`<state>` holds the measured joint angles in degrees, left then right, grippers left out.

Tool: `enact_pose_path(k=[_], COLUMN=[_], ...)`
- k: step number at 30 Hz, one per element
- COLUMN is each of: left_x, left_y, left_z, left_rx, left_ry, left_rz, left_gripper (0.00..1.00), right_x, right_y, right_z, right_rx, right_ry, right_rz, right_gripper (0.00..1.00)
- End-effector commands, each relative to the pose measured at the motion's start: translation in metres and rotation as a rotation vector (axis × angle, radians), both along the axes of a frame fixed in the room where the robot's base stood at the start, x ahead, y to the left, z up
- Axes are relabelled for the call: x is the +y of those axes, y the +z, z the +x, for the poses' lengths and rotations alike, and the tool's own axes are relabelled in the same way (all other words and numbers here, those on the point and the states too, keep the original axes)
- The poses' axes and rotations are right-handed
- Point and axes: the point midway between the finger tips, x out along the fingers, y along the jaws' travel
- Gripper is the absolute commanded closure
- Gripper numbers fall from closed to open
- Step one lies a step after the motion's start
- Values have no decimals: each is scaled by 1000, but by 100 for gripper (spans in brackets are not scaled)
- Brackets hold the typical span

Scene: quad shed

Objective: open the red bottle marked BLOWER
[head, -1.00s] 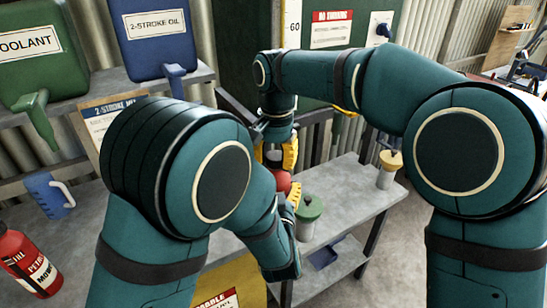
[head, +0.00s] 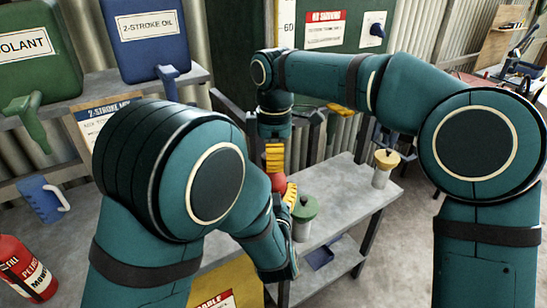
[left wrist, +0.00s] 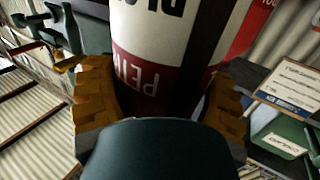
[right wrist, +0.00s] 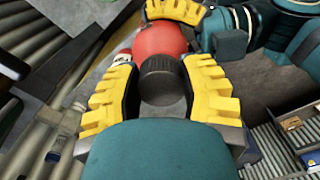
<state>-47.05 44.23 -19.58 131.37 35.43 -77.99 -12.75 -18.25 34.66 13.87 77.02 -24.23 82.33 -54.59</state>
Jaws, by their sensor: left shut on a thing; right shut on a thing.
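The red bottle (head: 279,182) is mostly hidden behind my arms in the head view. In the left wrist view its body (left wrist: 150,75) fills the space between the fingers, with a white and red label partly reading "BLO" and "PET". My left gripper (head: 288,196) is shut on the bottle's body. In the right wrist view the bottle's red shoulder (right wrist: 160,38) shows beyond a black ribbed cap (right wrist: 162,78). My right gripper (right wrist: 162,95) is shut on this cap, above the left gripper. The cap appears seated on the bottle; any gap is hidden.
Another red bottle (head: 26,268) stands at the lower left, near a blue jug (head: 44,198). A green-lidded jar (head: 305,212) and a yellow-topped container (head: 383,168) stand on the grey bench (head: 345,205). Green (head: 38,60) and blue (head: 148,38) cans stand at the back left.

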Motion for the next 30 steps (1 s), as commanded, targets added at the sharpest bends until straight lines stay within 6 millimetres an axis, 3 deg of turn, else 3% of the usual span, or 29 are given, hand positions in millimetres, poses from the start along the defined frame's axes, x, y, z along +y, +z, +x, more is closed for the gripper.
enact_pose_path(k=[6,30], left_x=[-1,0], left_y=[0,0], left_z=[0,0], left_rx=[0,0], left_ry=[-2,0], left_rz=[1,0], left_gripper=[100,100], right_x=[1,1], right_y=[0,4], right_z=[0,0], right_rx=[2,1], right_ry=[167,164], right_rz=[4,4], right_gripper=[100,100])
